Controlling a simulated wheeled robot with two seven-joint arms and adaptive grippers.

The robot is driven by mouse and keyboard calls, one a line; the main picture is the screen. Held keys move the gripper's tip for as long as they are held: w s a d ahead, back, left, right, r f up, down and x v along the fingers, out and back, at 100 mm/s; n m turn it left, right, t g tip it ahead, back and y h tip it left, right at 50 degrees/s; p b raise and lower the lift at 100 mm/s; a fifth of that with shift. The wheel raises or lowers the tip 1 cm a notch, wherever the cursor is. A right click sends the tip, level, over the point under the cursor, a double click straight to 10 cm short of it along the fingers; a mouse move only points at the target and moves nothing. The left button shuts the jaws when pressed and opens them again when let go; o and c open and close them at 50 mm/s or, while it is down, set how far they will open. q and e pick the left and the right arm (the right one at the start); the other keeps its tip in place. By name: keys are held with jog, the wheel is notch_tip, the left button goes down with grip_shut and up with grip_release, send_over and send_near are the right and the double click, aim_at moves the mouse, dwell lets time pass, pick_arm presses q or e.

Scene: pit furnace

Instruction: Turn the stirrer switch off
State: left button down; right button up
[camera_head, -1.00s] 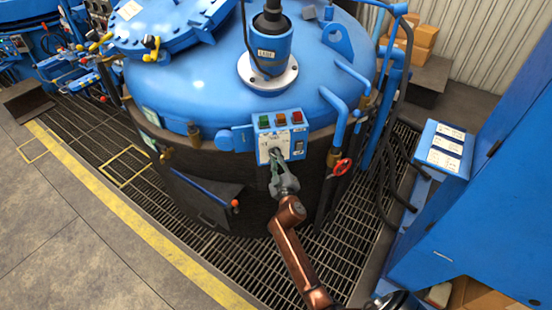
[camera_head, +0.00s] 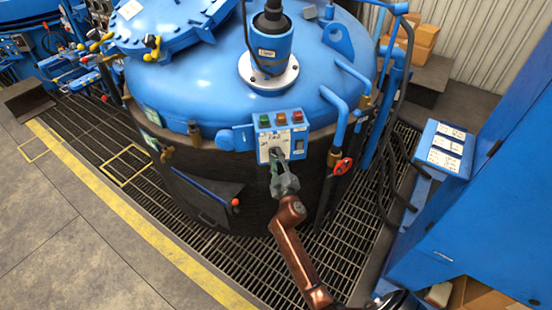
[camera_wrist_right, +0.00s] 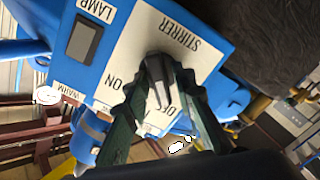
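In the head view my right gripper (camera_head: 277,157) reaches up to the blue control box (camera_head: 299,130) on the furnace front and hides the knob. My left gripper is in neither view.
Green, orange and red lamps (camera_head: 281,118) top the box. A red valve wheel (camera_head: 343,166) and blue pipes stand right of the box. A blue cabinet (camera_head: 480,215) stands farther right.

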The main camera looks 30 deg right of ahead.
jog(key=shift+o, duration=0.4)
jog(key=shift+r, duration=0.1)
jog(key=v, duration=0.7)
jog(key=shift+s, duration=0.25)
